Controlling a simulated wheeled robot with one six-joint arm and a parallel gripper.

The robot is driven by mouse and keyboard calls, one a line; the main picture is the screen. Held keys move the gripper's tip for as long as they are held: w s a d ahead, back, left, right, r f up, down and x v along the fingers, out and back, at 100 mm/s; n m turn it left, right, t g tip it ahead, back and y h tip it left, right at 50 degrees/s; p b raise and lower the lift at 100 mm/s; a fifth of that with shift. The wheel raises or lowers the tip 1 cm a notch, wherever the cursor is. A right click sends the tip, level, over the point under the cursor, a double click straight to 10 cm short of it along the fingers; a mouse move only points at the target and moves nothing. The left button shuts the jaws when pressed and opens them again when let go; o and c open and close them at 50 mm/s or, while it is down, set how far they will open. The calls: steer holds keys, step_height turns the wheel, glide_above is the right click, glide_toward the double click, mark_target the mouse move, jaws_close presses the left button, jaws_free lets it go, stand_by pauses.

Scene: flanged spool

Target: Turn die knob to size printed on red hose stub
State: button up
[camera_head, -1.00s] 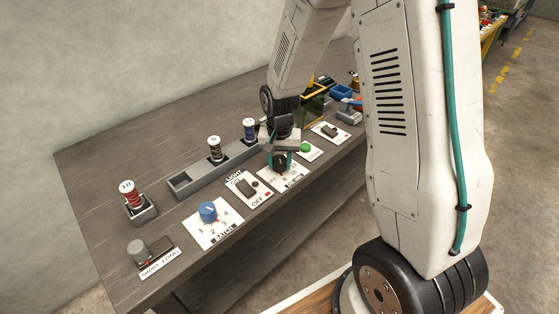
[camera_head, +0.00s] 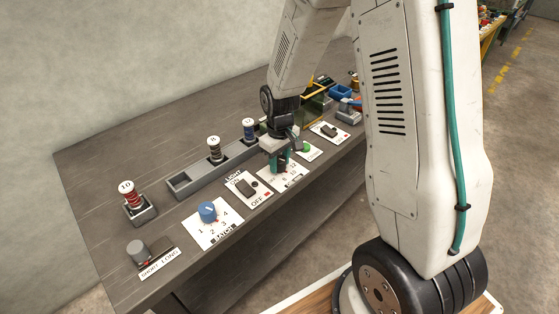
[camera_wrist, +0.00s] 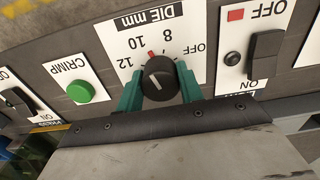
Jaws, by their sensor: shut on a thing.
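The red hose stub (camera_head: 131,196) stands upright in a grey holder at the left of the bench, with 10 printed on its pale top. My gripper (camera_wrist: 161,84) is shut on the black die knob (camera_wrist: 158,74), one green fingertip on each side. The DIE mm plate (camera_wrist: 185,20) appears upside down in the wrist view, with OFF, 8, 10 and 12 around the knob. The knob's white line and a red mark at its edge point between 8 and 10. In the head view my gripper (camera_head: 280,164) hides most of the knob.
A green CRIMP button (camera_wrist: 81,92) and a black switch (camera_wrist: 264,54) flank the die plate. A blue BATCH knob (camera_head: 207,211) sits further left. Stubs marked 8 (camera_head: 214,149) and another number (camera_head: 249,130) stand in a grey rack (camera_head: 190,184) behind.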

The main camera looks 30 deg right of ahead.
mark_target(280, 159)
steer(key=shift+n, duration=0.5)
steer(key=o, duration=1)
step_height(280, 159, up, 8)
steer(key=shift+f, duration=0.1)
stand_by(0.4)
